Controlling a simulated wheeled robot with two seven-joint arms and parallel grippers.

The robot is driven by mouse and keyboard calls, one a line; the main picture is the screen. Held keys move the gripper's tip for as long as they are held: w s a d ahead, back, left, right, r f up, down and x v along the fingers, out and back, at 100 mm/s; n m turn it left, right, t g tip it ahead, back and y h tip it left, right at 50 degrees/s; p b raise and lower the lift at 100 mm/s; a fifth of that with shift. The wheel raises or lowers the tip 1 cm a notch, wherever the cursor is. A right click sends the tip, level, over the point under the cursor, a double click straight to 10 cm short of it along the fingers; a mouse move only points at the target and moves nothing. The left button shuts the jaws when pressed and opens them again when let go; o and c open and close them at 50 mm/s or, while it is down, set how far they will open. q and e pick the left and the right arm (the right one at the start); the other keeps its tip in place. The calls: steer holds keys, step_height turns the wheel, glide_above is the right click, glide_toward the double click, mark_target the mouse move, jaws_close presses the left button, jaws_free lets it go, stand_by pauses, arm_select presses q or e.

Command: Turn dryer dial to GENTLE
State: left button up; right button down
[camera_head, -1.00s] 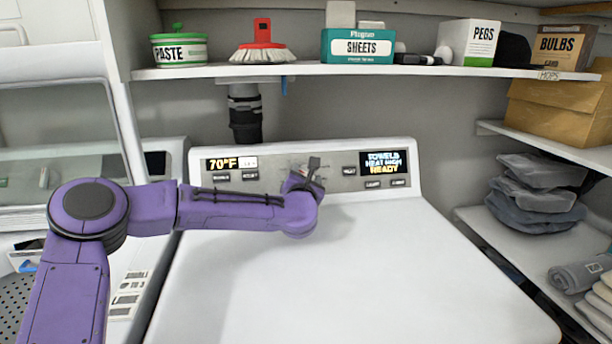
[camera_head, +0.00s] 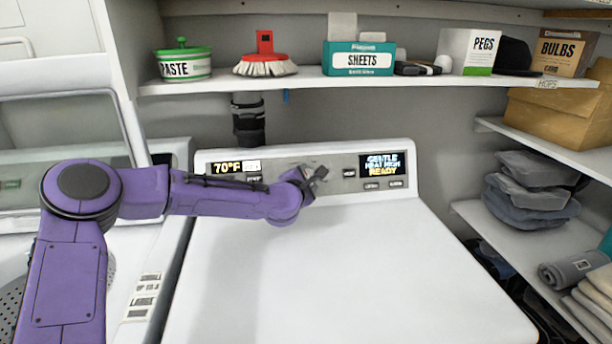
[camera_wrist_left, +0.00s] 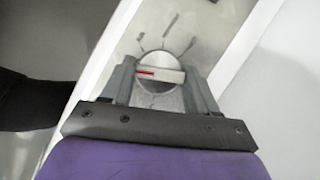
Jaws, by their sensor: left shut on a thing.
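The white dryer (camera_head: 340,250) has a grey control panel along its back edge. Its right display (camera_head: 382,165) reads GENTLE, HEAT HIGH, READY. My left gripper (camera_head: 313,178) is at the middle of the panel, shut on the dial, which it mostly hides in the head view. In the left wrist view the round silver dial (camera_wrist_left: 161,72) sits between the two fingers, with a pale bar handle and a red mark at its left end. Short tick marks surround the dial. My right gripper is not in view.
Small panel buttons (camera_head: 371,185) lie right of the gripper. A shelf (camera_head: 300,82) above holds a paste tub (camera_head: 185,66), brush (camera_head: 265,66) and sheets box (camera_head: 358,59). Folded cloths (camera_head: 530,190) lie on the right shelf. The dryer top is clear.

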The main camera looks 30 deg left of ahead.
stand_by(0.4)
arm_select(q)
steer(key=o, duration=1)
steer(key=shift+s, duration=0.1)
steer(key=b+v, duration=0.1)
steer(key=v, duration=0.9)
steer(key=shift+s+d+b, duration=0.1)
steer(key=shift+s+b, duration=0.1)
steer(key=shift+b, duration=0.2)
